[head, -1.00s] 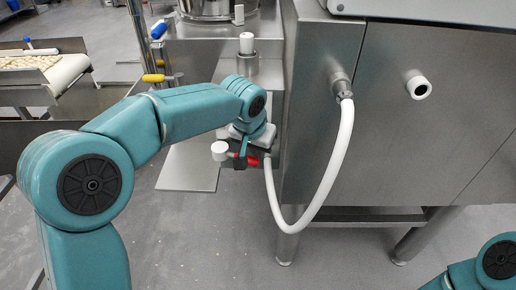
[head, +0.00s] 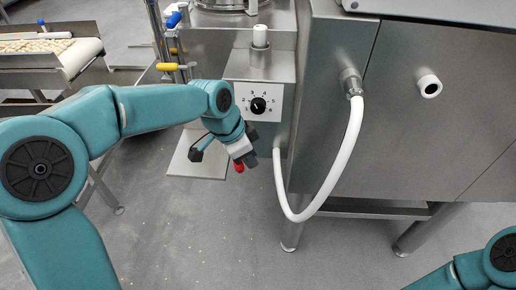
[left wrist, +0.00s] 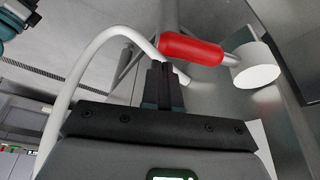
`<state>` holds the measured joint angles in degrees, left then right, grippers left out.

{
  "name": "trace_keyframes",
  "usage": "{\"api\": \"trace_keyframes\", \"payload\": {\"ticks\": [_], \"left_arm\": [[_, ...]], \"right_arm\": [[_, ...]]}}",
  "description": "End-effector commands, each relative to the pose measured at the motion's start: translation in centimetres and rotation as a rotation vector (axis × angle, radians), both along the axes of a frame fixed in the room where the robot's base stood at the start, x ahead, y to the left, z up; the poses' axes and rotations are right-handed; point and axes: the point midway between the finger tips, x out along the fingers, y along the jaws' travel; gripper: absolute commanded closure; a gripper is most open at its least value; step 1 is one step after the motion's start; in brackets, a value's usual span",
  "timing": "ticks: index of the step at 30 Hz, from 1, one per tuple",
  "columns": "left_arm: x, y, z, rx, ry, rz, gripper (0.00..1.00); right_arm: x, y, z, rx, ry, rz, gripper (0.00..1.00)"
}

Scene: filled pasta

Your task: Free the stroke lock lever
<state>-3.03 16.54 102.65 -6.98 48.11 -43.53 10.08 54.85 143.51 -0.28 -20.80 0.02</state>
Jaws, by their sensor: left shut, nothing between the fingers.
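The stroke lock lever appears to be the red grip, which shows as a small patch (head: 239,168) below the dial panel in the head view. In the left wrist view the red grip (left wrist: 190,48) lies across, just beyond the fingertips, on a metal rod. A white round knob (left wrist: 256,63) is at its right. My left gripper (head: 250,160) hides most of the lever in the head view. The left fingers (left wrist: 163,80) are shut and empty, close to the grip's left end; I cannot tell whether they touch it. My right gripper is out of view.
The dial panel (head: 257,102) with a black pointer is above the gripper. A white hose (head: 333,184) loops down close on the right, beside the steel cabinet (head: 430,140). Yellow and blue handles (head: 171,51) stand at the left. Floor is free below.

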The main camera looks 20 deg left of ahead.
Motion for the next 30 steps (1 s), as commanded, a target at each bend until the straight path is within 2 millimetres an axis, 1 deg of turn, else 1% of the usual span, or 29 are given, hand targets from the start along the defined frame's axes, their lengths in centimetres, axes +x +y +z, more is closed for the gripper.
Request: {"api": "trace_keyframes", "payload": {"ticks": [9, 18, 30], "left_arm": [[-1.9, 2.1, 0.0, -0.001, -0.001, -0.273, 1.00], [-2.8, 3.6, 0.0, 0.001, -0.003, -0.278, 1.00], [-3.2, 4.4, 0.0, 0.002, 0.000, -0.277, 1.00]], "right_arm": [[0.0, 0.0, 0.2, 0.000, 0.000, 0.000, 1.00], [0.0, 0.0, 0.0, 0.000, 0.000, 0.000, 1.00], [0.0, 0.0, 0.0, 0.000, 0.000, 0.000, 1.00]]}}
